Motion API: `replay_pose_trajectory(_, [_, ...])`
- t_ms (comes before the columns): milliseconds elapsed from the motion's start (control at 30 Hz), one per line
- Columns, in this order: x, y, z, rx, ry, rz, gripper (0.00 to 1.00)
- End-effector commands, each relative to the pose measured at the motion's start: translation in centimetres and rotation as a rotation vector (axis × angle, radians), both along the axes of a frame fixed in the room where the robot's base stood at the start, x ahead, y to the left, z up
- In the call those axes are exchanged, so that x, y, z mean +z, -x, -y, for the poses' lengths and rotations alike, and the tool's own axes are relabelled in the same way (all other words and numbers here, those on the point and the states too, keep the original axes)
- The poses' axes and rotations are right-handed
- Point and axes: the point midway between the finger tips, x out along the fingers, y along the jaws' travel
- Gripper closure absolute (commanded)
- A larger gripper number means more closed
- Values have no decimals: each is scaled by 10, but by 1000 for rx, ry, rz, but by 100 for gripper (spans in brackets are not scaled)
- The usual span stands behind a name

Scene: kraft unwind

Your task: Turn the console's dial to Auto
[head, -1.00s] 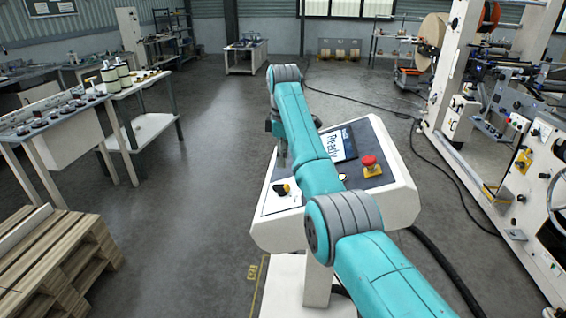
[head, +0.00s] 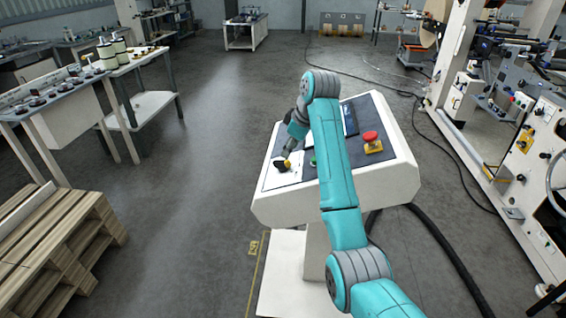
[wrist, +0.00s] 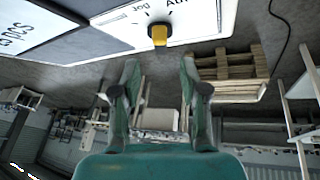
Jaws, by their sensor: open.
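The console (head: 385,192) is a white pedestal box with a sloped dark top. Its dial (head: 283,165) is a black knob with a yellow part, on a white label plate at the left end. In the wrist view the dial (wrist: 159,34) is at top centre, with "Jog" (wrist: 140,14) and a cut-off "Aut…" (wrist: 177,3) beside it. Which label the dial points to, I cannot tell. My gripper (wrist: 158,68) is open, its two fingers apart and empty, lined up with the dial. In the head view its tip is close above the dial, partly hidden.
A red mushroom button (head: 371,138) on a yellow base and a screen (head: 349,117) are on the console, right of the dial. A wooden pallet stack (head: 65,235) stands at left. A cable (head: 440,250) runs right of the console. Open floor lies left of it.

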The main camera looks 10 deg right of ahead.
Motion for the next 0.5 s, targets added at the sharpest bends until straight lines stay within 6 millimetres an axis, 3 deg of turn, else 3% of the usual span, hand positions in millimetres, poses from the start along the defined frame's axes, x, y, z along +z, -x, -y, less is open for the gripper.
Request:
replay_pose_trajectory(200, [-38, -14, -9, 1, 1, -6, 56])
replay_pose_trajectory(500, [-70, -27, -16, 0, 1, -3, 56])
